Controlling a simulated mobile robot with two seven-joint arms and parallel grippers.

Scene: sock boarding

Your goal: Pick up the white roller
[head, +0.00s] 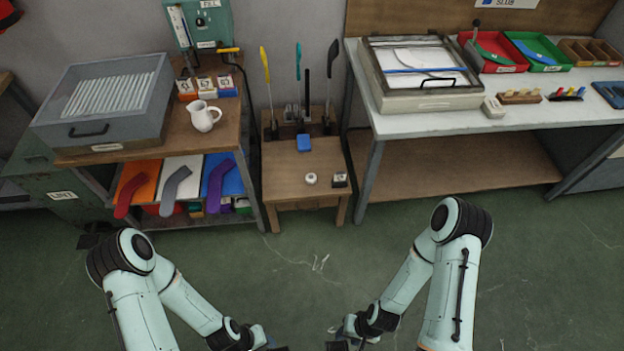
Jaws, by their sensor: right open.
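A small white round thing (311,179) lies on the low wooden stand (290,184) in the middle; it may be the white roller, but it is too small to be sure. Both grippers are low at the bottom edge of the head view, well in front of the stand and apart from it. My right gripper (340,345) is open, and I see nothing in it. My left gripper (272,346) is partly cut off by the frame's edge, so its jaws are unclear.
A blue block (304,142) and a small labelled block (340,180) share the stand, with upright tools at its back. A white jug (203,116) stands on the left bench. A white-topped bench (450,120) is at right. The green floor (310,250) in front is clear.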

